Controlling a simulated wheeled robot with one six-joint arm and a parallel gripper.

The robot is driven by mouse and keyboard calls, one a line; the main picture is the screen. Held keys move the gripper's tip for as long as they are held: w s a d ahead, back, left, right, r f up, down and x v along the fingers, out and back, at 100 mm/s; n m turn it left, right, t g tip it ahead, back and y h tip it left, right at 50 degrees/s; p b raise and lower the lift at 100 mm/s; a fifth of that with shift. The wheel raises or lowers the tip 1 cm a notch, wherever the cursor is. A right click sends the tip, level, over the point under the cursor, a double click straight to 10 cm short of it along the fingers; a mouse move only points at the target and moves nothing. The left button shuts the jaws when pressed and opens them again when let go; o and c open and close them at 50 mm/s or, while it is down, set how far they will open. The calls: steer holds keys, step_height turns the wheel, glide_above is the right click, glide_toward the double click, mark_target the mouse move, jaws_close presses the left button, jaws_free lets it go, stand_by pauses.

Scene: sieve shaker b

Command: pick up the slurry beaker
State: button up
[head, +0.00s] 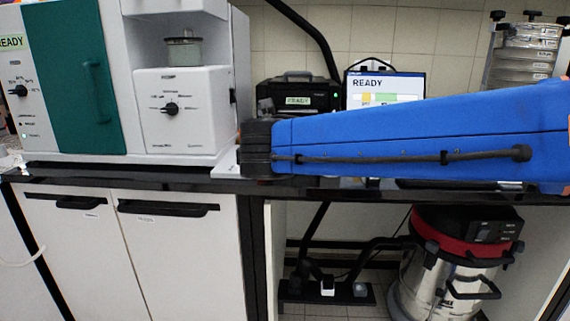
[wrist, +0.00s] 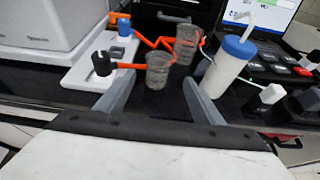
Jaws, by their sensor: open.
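Two clear beakers with greyish contents stand upright on the black bench in the wrist view: a near beaker (wrist: 158,72) and a far beaker (wrist: 186,46) just behind it to the right. No label is readable, so I cannot tell for certain which is the slurry beaker. My gripper (wrist: 158,80) is open and empty. Its two grey fingers point toward the near beaker, one on each side in the picture; no contact shows. In the head view my blue arm hides most of this part of the bench.
A white bottle with a blue cap and straw (wrist: 228,65) stands close on the right. Orange arms run behind the near beaker. A white board (wrist: 90,75) with small black and blue-topped items lies left. A large grey-green machine (head: 185,100) stands at the left.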

steer(key=x, duration=0.8)
steer(key=shift+w+f, duration=0.2)
steer(key=shift+w, duration=0.1)
steer(key=shift+f+x, duration=0.2)
steer(key=shift+x, duration=2.3)
steer(key=shift+s+a, duration=0.1)
steer(key=shift+a, duration=0.1)
steer(key=c, duration=1.1)
